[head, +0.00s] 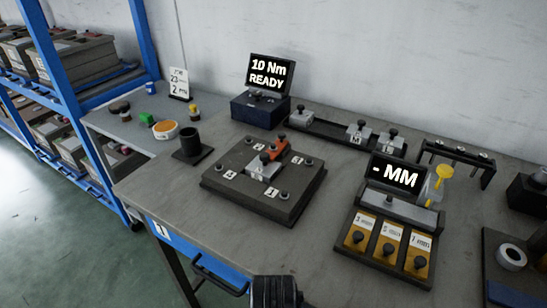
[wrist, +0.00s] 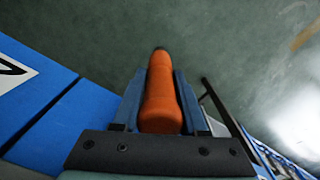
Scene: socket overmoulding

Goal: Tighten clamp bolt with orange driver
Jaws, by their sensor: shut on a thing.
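My gripper (wrist: 159,82) is shut on the orange driver (wrist: 160,102) in the wrist view. The driver's handle lies between the two blue fingers, and its far end is dark. Below it I see floor and a blue table edge, so it is held clear of the tabletop. In the head view, a dark square clamp plate (head: 230,192) lies on the table. Several dark bolts with numbered labels stand on it, such as the bolt (head: 284,195) at its front. A grey block (head: 265,170) with an orange-red part (head: 277,148) sits in its middle. I cannot make out the driver in the head view.
A screen (head: 268,75) reading "10 Nm READY" stands behind the plate. A black cup (head: 190,142) stands left of the plate. The table's front left is clear.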

